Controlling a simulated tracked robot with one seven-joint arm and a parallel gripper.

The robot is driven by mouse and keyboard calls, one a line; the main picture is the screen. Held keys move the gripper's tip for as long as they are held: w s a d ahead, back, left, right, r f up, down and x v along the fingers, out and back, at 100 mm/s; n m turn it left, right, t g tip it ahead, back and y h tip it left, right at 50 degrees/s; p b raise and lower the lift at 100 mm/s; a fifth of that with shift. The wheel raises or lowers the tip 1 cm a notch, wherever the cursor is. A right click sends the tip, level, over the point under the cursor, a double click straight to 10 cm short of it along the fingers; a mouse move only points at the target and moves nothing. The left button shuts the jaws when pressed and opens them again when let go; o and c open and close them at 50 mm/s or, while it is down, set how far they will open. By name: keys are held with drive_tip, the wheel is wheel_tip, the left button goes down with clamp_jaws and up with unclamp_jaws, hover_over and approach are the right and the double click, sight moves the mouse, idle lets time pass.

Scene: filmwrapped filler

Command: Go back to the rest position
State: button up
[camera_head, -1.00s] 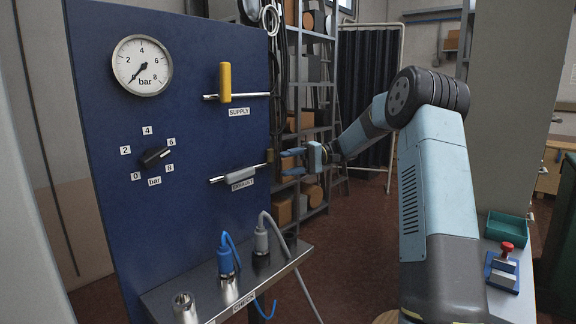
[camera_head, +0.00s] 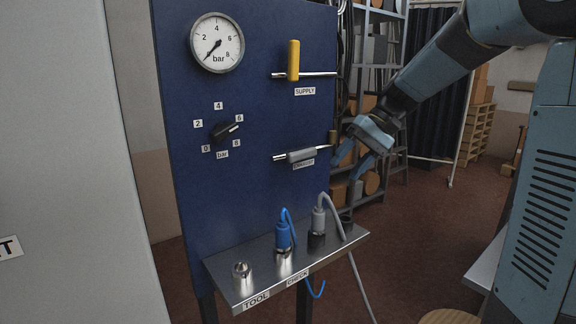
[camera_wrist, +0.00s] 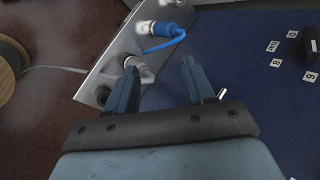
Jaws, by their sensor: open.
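My gripper (camera_head: 360,165) is to the right of the blue panel (camera_head: 255,120) in the head view, fingers pointing down and left, near the grey exhaust handle (camera_head: 301,155). In the wrist view its two blue fingers (camera_wrist: 160,85) are apart with nothing gripped between them. Past them lie the steel shelf (camera_wrist: 110,60) with a grey plug (camera_wrist: 138,66) and a blue plug (camera_wrist: 160,28). The grey plug seems close to the left finger; I cannot tell whether they touch. The yellow supply handle (camera_head: 293,60) stands upright and the exhaust handle lies level.
A gauge (camera_head: 217,43) and a selector knob (camera_head: 225,131) are on the panel. The shelf (camera_head: 225,270) juts out below, with an empty socket (camera_head: 242,276) at its left. A rack with boxes (camera_head: 380,50) stands behind my arm. Open floor (camera_head: 430,220) lies to the right.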

drive_tip(key=s+d+f+t+h, duration=0.1)
drive_tip(key=s+d+t+h, duration=0.2)
drive_tip(key=s, duration=0.8)
drive_tip(key=s+d+f+m+t+h, duration=0.1)
drive_tip(key=s+d+t+h, duration=0.3)
drive_tip(key=s, duration=0.7)
drive_tip(key=shift+d+f, duration=0.2)
drive_tip(key=shift+d, duration=0.85)
